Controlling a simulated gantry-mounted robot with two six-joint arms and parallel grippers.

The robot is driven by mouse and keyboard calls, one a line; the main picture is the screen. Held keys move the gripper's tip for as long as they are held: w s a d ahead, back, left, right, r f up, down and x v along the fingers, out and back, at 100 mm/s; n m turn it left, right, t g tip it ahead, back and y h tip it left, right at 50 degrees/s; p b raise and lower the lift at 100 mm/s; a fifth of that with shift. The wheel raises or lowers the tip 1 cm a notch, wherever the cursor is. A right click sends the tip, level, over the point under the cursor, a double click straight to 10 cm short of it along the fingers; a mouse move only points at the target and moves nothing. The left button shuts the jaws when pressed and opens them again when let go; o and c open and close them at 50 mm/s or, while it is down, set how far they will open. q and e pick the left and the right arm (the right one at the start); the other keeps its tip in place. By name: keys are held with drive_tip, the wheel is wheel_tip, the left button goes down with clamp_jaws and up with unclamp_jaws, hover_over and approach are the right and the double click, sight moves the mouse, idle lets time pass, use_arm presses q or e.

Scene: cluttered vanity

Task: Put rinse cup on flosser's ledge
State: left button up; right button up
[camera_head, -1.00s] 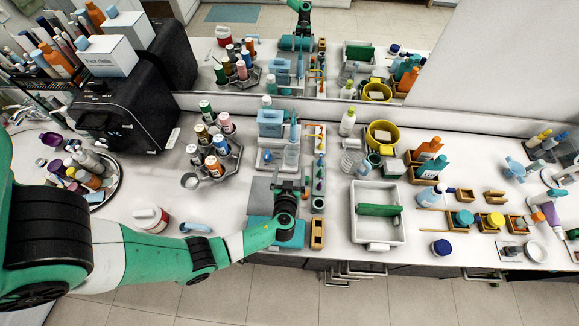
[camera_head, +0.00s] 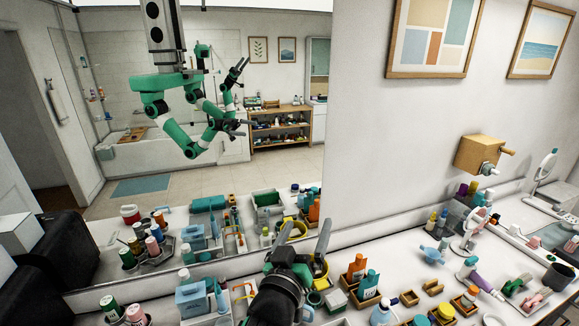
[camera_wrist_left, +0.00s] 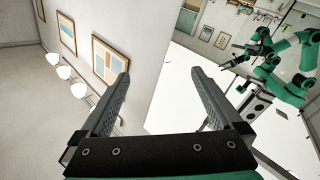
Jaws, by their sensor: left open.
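The flosser (camera_head: 195,298), with its pale blue tank, stands at the lower edge of the head view, and its lower part and ledge are cut off. I cannot make out the rinse cup now; the counter in front of the flosser is outside the picture. My left gripper (camera_head: 320,248) is raised to the right of the flosser in the head view, with its fingers pointing up. In the left wrist view the same gripper (camera_wrist_left: 160,74) has its fingers wide apart with nothing between them. My right gripper does not show directly.
A wide mirror (camera_head: 240,170) runs behind the counter and reflects my arms. Right of my left gripper stand orange (camera_head: 357,266) and teal (camera_head: 368,284) bottles. Capped bottles (camera_head: 120,310) stand at lower left. A wooden wall box (camera_head: 483,155) juts out at right.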

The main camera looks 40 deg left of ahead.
use_arm(q)
drive_tip(key=s+d+r+m+t+h, duration=0.3)
drive_tip(key=s+r, duration=0.2)
drive_tip(key=r, duration=0.4)
drive_tip(key=s+d+r+m+t+h, duration=0.3)
drive_tip(key=s+r, duration=0.3)
drive_tip(key=r, duration=0.4)
drive_tip(key=s+d+r+m+t+h, duration=0.3)
drive_tip(key=s+d+r+t, duration=0.1)
drive_tip(key=r, duration=0.6)
drive_tip(key=shift+s+d, duration=0.15)
drive_tip(key=shift+s, duration=0.55)
